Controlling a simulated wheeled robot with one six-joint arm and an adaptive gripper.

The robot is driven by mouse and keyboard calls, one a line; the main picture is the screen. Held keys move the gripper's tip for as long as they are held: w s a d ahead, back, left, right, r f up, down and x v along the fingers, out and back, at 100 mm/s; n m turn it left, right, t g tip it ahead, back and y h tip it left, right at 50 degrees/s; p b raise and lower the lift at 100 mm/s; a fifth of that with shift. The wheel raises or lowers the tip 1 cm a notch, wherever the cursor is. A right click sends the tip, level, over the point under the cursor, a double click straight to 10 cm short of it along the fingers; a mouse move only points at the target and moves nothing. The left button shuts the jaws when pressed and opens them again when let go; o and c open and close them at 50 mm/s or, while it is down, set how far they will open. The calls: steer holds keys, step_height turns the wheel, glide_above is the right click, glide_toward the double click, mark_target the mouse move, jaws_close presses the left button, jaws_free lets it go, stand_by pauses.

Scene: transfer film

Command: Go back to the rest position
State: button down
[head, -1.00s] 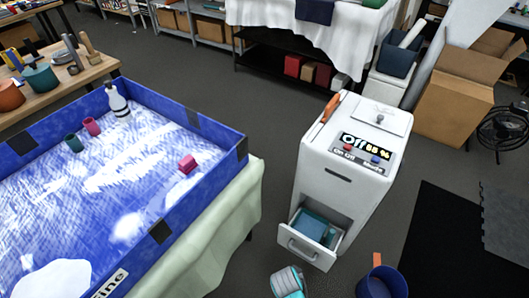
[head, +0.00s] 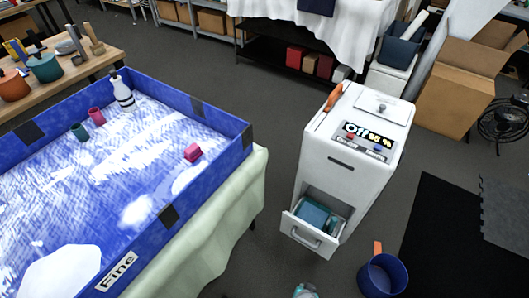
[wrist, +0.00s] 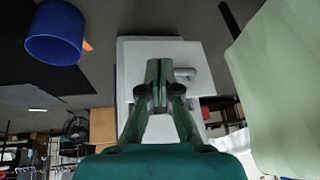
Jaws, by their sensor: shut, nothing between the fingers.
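My gripper (wrist: 158,70) is shut and empty in the wrist view, its fingertips together in front of the white machine (wrist: 195,55). I cannot tell how far they are from it. In the head view only a small teal and white part of my arm shows at the bottom edge. The white machine (head: 345,180) stands upright on the floor there, with a display reading "Off" and 55 %. Its lower drawer (head: 303,233) is pulled out and holds a teal item (head: 314,213).
A blue bucket (head: 383,277) stands right of the drawer; it also shows in the wrist view (wrist: 55,32). A blue-walled bin (head: 165,215) sits on a cloth-covered table (head: 225,220) at left. A black mat (head: 450,230) lies at right.

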steer(key=s+d+r+n+t, duration=0.1)
steer(key=s+r+t, duration=0.2)
steer(key=s+r, duration=0.4)
steer(key=s+d+r+n+t, duration=0.2)
steer(key=s+r, duration=0.5)
steer(key=r, duration=0.9)
steer(key=s+d+r+n+t, duration=0.1)
steer(key=s+d+r+t, duration=0.1)
steer(key=s+r+t, duration=0.2)
steer(key=s+r, duration=0.3)
steer(key=r, duration=0.5)
steer(key=shift+s+d+n+t+y, duration=0.15)
steer(key=shift+n+t+y, duration=0.15)
steer(key=shift+n+y, duration=0.1)
steer(key=shift+r, duration=0.1)
